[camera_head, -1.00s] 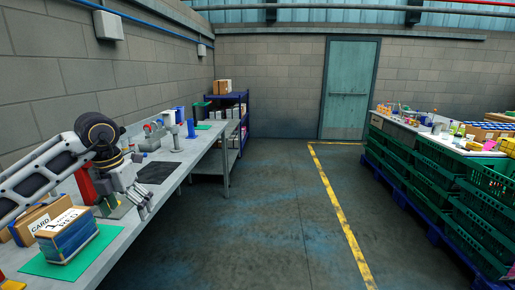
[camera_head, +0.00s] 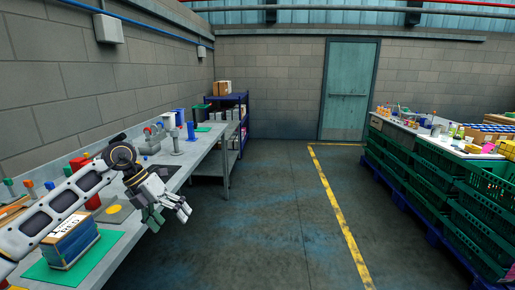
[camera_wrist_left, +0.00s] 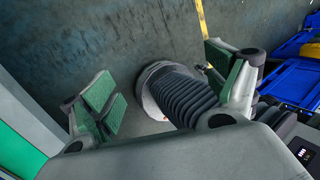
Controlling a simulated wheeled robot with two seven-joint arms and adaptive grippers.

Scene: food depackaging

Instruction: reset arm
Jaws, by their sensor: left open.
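My left arm comes in from the left in the head view. Its gripper (camera_head: 168,213) hangs in the air at the front edge of the long grey workbench (camera_head: 205,158), partly out over the floor. The gripper is open with nothing between its fingers. In the left wrist view the open fingers (camera_wrist_left: 165,95) have green pads set wide apart, with floor and part of my own body behind them. My right gripper is in neither view.
A box with blue sides (camera_head: 72,243) stands on a green mat (camera_head: 45,274), partly behind my left arm. A blue shelf rack (camera_head: 241,130) stands beyond the bench. Stacked green crates (camera_head: 480,215) line the right. The floor aisle (camera_head: 275,200) between is clear.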

